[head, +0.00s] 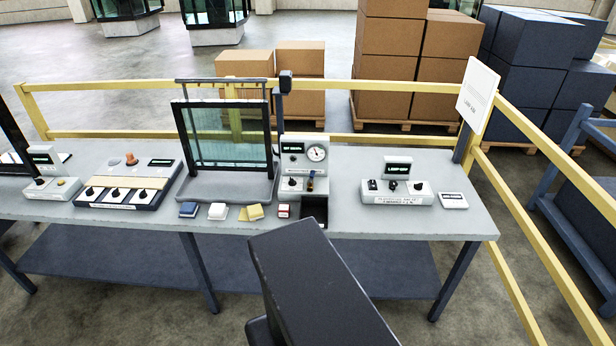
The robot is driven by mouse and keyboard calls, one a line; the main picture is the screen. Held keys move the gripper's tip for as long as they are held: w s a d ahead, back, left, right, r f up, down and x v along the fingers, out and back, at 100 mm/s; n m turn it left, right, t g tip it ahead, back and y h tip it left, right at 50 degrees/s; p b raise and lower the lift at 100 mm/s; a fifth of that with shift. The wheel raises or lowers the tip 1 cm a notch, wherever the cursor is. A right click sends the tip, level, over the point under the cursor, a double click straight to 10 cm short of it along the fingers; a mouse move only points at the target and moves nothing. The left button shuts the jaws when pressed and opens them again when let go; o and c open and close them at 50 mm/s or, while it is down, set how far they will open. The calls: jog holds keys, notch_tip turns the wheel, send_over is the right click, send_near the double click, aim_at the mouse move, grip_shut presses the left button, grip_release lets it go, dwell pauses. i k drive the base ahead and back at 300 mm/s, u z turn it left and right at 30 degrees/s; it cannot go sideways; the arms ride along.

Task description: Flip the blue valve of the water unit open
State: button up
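The water unit (292,160) is a light grey upright panel on the table, right of the framed glass pane. It carries a round white gauge and a dark display with green text. The small blue valve (311,185) is low on its front, below the gauge, with a brass-coloured part by it. The valve is too small to tell its handle's angle clearly. A dark open basin (314,209) sits below the valve. My dark arm link rises from the bottom centre, just in front of the basin. My gripper's fingertips do not show.
The grey table (345,215) also holds a framed glass pane (228,135), control boxes at left and a control box (397,187) at right. Small coloured blocks (254,212) lie along the front edge. A yellow rail (400,87) runs behind.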

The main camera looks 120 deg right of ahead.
aim_at(313, 173)
jog(key=u, duration=0.05)
jog(key=k, duration=2.3)
jog(key=z, duration=0.7)
jog(key=i, duration=1)
jog(key=u, duration=0.1)
